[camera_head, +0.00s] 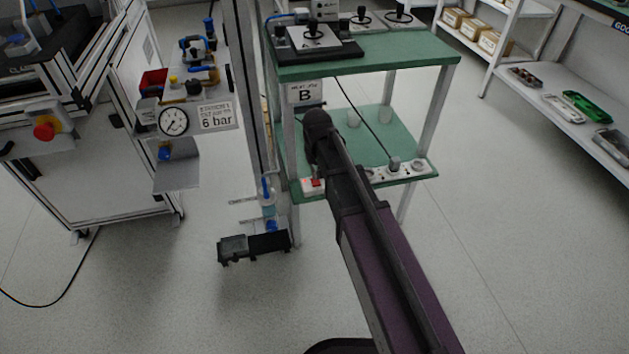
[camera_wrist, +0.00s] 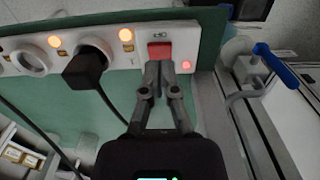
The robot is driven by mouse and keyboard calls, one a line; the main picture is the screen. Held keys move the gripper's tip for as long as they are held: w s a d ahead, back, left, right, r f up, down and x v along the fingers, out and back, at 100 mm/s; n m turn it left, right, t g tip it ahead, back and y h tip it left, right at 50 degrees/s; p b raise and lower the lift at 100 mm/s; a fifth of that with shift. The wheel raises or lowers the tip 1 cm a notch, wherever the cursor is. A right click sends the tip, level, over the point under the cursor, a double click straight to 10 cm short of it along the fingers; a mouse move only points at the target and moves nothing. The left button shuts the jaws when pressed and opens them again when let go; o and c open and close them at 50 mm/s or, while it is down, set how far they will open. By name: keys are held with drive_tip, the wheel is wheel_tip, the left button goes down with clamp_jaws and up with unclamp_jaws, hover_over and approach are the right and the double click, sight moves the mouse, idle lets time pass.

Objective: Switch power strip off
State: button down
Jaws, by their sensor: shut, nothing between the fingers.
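The white power strip (camera_head: 416,168) runs along the front edge of the green lower shelf; my arm hides its middle. In the wrist view the strip (camera_wrist: 20,50) shows sockets, a black plug (camera_wrist: 84,68) in one of them, two lit orange lamps and a lit red lamp (camera_wrist: 186,65) at its right end. The red rocker switch (camera_wrist: 160,50) is beside that lamp; it also shows in the head view (camera_head: 316,183). My gripper (camera_wrist: 157,66) is shut and empty, its tips at the switch's lower edge. I cannot tell whether they touch it.
The green upper shelf (camera_head: 400,55) with devices lies above the strip. A post and a blue-handled valve (camera_wrist: 275,65) stand close to the right in the wrist view. A black cable (camera_head: 360,120) hangs down to the strip.

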sight(317, 183)
drive_tip(key=shift+f+b, duration=1.4)
idle(1.3)
drive_tip(key=shift+r, duration=0.1)
drive_tip(key=shift+r+p, duration=3.45)
drive_tip(key=shift+p, duration=0.1)
drive_tip(key=s+d+m, duration=0.2)
drive_tip(key=s+d, duration=0.5)
drive_tip(key=d, duration=0.3)
drive_tip(key=s+d+m, duration=0.1)
drive_tip(key=s+d, duration=0.6)
drive_tip(key=d, duration=0.2)
wheel_tip(317, 183, up, 37)
drive_tip(key=p, duration=3.7)
drive_tip(key=shift+w, duration=0.35)
